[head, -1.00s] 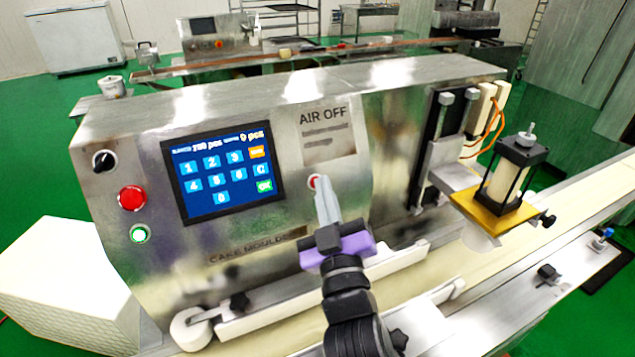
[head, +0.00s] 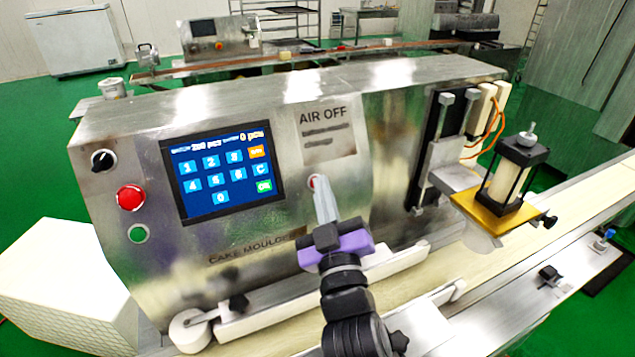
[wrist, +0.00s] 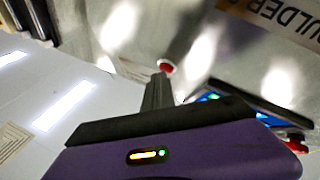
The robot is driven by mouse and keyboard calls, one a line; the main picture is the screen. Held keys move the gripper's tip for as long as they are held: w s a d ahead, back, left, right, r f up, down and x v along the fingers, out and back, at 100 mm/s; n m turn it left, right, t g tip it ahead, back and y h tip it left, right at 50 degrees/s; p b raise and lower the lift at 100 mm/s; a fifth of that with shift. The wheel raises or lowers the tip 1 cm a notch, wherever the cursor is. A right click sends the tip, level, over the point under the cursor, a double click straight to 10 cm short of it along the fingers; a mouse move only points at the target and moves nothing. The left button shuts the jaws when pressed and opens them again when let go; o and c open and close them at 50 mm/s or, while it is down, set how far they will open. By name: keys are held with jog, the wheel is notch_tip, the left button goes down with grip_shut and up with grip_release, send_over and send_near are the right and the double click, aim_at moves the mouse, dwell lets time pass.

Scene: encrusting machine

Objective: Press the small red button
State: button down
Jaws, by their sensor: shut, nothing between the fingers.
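The small red button (head: 312,181) sits on the machine's steel front, below the AIR OFF label and right of the touchscreen. My gripper (head: 320,186) is shut and empty, with its fingertips right at the button and covering part of it in the head view. In the wrist view the small red button (wrist: 167,66) shows just past the tips of my gripper (wrist: 159,77). I cannot tell whether the tips touch it or whether it is pressed in.
A larger red button (head: 131,198), a black knob (head: 103,160) and a green button (head: 139,234) are left of the touchscreen (head: 221,178). A conveyor belt (head: 390,300) runs below the front panel. A yellow-based fixture (head: 490,212) stands at right.

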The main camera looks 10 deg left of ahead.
jog(key=shift+d, duration=0.1)
jog(key=shift+s+d+r+p, duration=0.25)
jog(key=shift+s+d+p, duration=0.15)
jog(key=shift+s, duration=0.15)
jog(key=shift+r, duration=0.1)
jog(key=shift+s+d+r+p, duration=0.35)
jog(key=shift+s+d+p, duration=0.05)
jog(key=shift+s, duration=0.2)
jog(key=shift+s+d+r+p, duration=0.35)
jog(key=shift+s+d+p, duration=0.1)
jog(key=shift+s, duration=0.2)
jog(key=shift+s+d+r+p, duration=0.35)
jog(key=shift+s+p, duration=0.05)
jog(key=shift+s, duration=0.2)
